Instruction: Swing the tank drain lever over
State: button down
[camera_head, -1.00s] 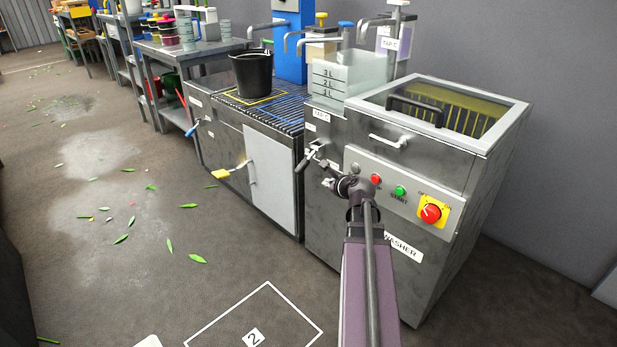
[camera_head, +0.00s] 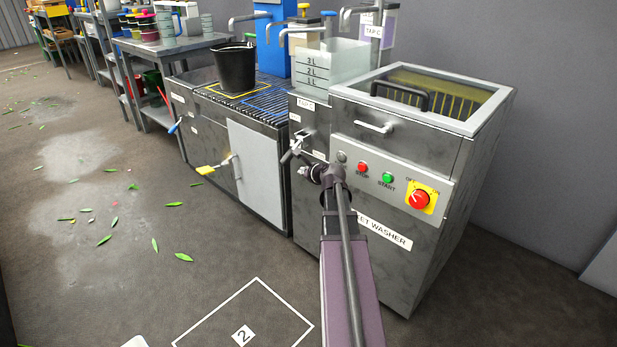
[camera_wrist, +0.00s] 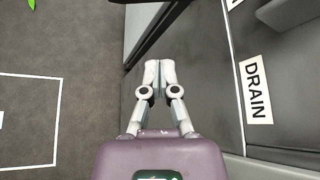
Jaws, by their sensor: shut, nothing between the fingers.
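The tank drain lever appears to be the small metal lever with a dark grip (camera_head: 291,154) on the tank's front panel, left of the washer's buttons. It slants down and left in the head view. My gripper (camera_head: 303,171) is just below and right of it, a small gap apart in the picture. In the wrist view my gripper (camera_wrist: 159,68) has its fingers together with nothing between them. A DRAIN label (camera_wrist: 257,90) is to their right. A dark shape, cut off at the top edge beyond the fingertips, may be the lever's grip. Contact cannot be seen.
The washer (camera_head: 400,255) stands right of my gripper. A grated bench with a black bucket (camera_head: 236,67) is to the left. A yellow-handled lever (camera_head: 206,170) and a blue-handled lever (camera_head: 175,126) stick out from its front. The floor in front is open, with scattered leaves.

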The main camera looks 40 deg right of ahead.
jog(key=shift+w+a+r+p, duration=0.45)
jog(key=shift+w+r+p, duration=0.15)
jog(key=shift+w+p, duration=0.1)
jog(key=shift+w+a+r+p, duration=0.4)
jog(key=shift+w+r+p, duration=0.2)
jog(key=shift+p, duration=0.1)
jog(key=shift+s+d+r, duration=0.1)
jog(key=shift+d+r, duration=0.05)
jog(key=shift+a+p, duration=0.35)
